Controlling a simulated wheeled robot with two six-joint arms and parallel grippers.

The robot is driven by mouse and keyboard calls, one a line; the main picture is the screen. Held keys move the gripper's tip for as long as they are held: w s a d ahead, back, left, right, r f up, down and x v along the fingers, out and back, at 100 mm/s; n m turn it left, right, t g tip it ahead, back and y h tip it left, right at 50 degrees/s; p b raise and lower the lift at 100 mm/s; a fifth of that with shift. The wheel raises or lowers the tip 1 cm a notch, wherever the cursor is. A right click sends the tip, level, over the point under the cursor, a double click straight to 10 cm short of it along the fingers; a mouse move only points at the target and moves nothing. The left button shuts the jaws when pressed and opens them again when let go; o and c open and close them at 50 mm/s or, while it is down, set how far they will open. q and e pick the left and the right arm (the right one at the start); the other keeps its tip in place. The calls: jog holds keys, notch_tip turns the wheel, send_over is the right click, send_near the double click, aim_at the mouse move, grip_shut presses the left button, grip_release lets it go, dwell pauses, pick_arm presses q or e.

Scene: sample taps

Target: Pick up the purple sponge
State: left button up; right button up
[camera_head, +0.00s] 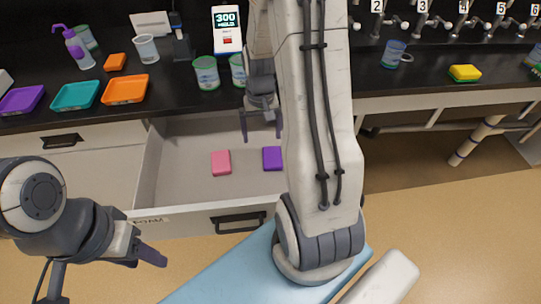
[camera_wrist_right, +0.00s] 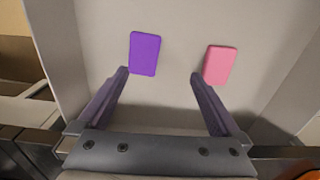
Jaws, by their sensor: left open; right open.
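The purple sponge (camera_head: 272,158) lies flat in the open drawer (camera_head: 182,189), partly hidden by my right arm in the head view. In the right wrist view the purple sponge (camera_wrist_right: 145,54) is just beyond the tip of the left-hand finger. My right gripper (camera_head: 261,128) is over the drawer, open and empty; its fingers (camera_wrist_right: 160,75) are spread apart in the wrist view. A pink sponge (camera_head: 221,163) lies beside the purple one, and it shows near the other fingertip (camera_wrist_right: 220,65). My left gripper (camera_head: 150,258) is open and empty, in front of the drawer at the left.
The drawer walls surround the sponges, with bare floor around them. On the black counter stand purple (camera_head: 21,100), teal (camera_head: 75,96) and orange (camera_head: 125,90) trays, cups (camera_head: 207,73), and a scale-like device (camera_head: 227,30). A yellow sponge (camera_head: 465,73) lies at right below the taps.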

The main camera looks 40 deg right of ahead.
aim_at(272, 156)
jog(key=shift+m, duration=0.5)
jog(key=d+f, duration=0.1)
jog(key=f, duration=0.1)
jog(key=d+f, duration=0.1)
jog(key=f, duration=0.1)
jog(key=d+f, duration=0.1)
jog(key=f, duration=0.1)
jog(key=shift+s+d, duration=0.15)
jog(key=shift+s, duration=0.25)
jog(key=shift+w+d+f, duration=0.1)
jog(key=shift+f, duration=1.45)
jog(key=shift+w+d+f, duration=0.1)
jog(key=shift+f, duration=1.4)
jog(key=shift+c, duration=0.3)
jog(key=c, duration=1.2)
jog(key=shift+o, duration=0.2)
jog(key=shift+r, duration=0.1)
